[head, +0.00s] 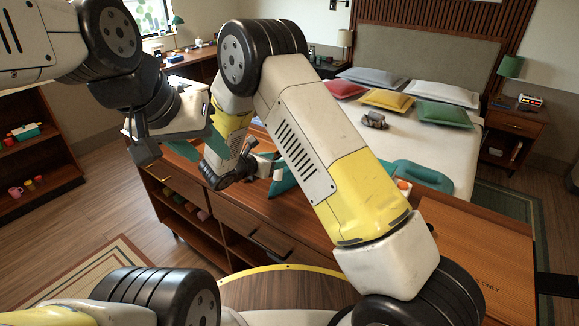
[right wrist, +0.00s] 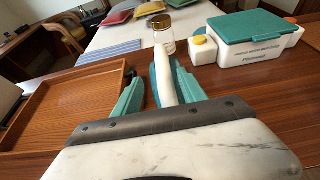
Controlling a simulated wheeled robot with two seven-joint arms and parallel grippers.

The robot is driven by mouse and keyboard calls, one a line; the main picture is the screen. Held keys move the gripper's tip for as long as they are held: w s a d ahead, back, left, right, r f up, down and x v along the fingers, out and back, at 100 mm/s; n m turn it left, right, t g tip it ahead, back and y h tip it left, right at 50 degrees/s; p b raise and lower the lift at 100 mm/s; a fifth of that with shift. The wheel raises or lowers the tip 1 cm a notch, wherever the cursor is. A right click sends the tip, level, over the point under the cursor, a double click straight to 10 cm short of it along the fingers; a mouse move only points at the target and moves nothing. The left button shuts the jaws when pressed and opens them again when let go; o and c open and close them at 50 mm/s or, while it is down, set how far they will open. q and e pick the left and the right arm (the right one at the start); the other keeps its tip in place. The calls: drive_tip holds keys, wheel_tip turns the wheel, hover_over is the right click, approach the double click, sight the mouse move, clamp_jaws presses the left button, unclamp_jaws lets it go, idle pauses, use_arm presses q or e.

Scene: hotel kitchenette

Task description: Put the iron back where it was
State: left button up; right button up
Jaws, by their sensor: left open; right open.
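I cannot make out a whole iron in either view. A slim white upright piece (right wrist: 164,75) shows between the teal fingers of my right gripper (right wrist: 153,82); I cannot tell if it is part of the iron. In the head view my right gripper (head: 272,174) is low over the wooden counter (head: 228,205), partly hidden by my right arm. Its fingers are apart. My left gripper (head: 198,148) is open, to the left of the right one and above the counter's left part.
In the right wrist view, a wooden tray (right wrist: 60,104) lies at left, a glass jar (right wrist: 187,32) stands behind the fingers, and a teal-lidded white box (right wrist: 250,50) is at right. The bed (head: 459,150) has several pillows and a small grey-brown object (head: 375,120).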

hover_over(286, 169)
drive_tip(key=shift+d+f, duration=0.15)
drive_tip(key=shift+f, duration=0.4)
drive_tip(key=shift+d+f, duration=0.15)
drive_tip(key=shift+f, duration=0.4)
drive_tip(key=shift+c, duration=0.4)
clamp_jaws()
drive_tip(key=shift+r, duration=0.15)
